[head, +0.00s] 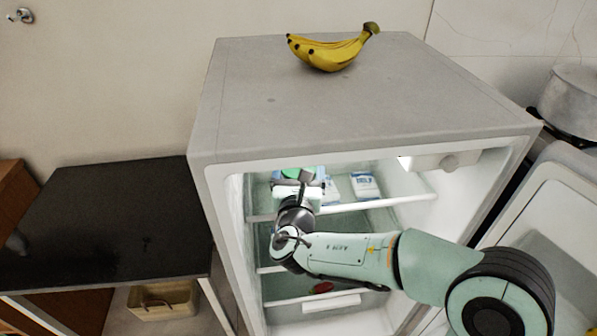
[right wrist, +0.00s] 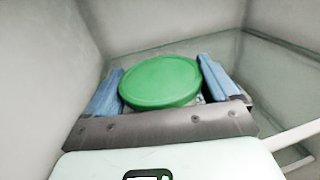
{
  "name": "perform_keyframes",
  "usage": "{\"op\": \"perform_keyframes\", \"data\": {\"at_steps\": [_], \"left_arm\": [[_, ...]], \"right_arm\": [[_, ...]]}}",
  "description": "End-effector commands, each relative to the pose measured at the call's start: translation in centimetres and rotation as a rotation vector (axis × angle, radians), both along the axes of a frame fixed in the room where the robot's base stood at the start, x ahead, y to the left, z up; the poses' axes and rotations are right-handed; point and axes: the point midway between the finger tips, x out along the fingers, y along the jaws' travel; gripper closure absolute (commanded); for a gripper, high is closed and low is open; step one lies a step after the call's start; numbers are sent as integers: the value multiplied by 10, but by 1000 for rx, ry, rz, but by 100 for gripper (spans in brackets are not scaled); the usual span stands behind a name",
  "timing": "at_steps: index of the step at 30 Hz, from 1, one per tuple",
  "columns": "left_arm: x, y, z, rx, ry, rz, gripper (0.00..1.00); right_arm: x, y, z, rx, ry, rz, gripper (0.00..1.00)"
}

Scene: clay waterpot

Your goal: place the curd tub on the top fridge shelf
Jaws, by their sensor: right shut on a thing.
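The curd tub has a round green lid (right wrist: 160,82), which fills the middle of the right wrist view. In the head view a small part of the tub (head: 290,173) shows inside the fridge, at the left of the top compartment. My right gripper (right wrist: 161,90) is shut on the tub, with a blue finger on each side. The top fridge shelf (head: 392,201) has a white front edge, and my right wrist reaches in above it. Whether the tub touches the shelf is hidden. My left gripper is not in view.
White and blue packets (head: 364,185) stand on the top shelf right of the gripper. A red item (head: 323,287) lies lower down. Bananas (head: 332,52) lie on top of the fridge (head: 350,105). The open door (head: 550,220) is at right, a dark counter (head: 105,215) at left.

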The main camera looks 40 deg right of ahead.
Motion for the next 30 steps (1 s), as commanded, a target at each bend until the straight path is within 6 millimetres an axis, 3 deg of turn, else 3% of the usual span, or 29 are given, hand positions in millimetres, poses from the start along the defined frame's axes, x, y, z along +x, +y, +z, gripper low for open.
{"op": "perform_keyframes", "data": {"at_steps": [16,17,18,30], "left_arm": [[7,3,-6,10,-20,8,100],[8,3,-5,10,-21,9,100],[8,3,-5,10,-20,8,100],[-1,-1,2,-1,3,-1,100]], "right_arm": [[0,0,-3,-2,-5,-1,65],[-1,0,-4,-1,-2,0,6],[-1,0,-4,-1,-2,0,0],[-7,6,1,1,-2,3,0]]}}
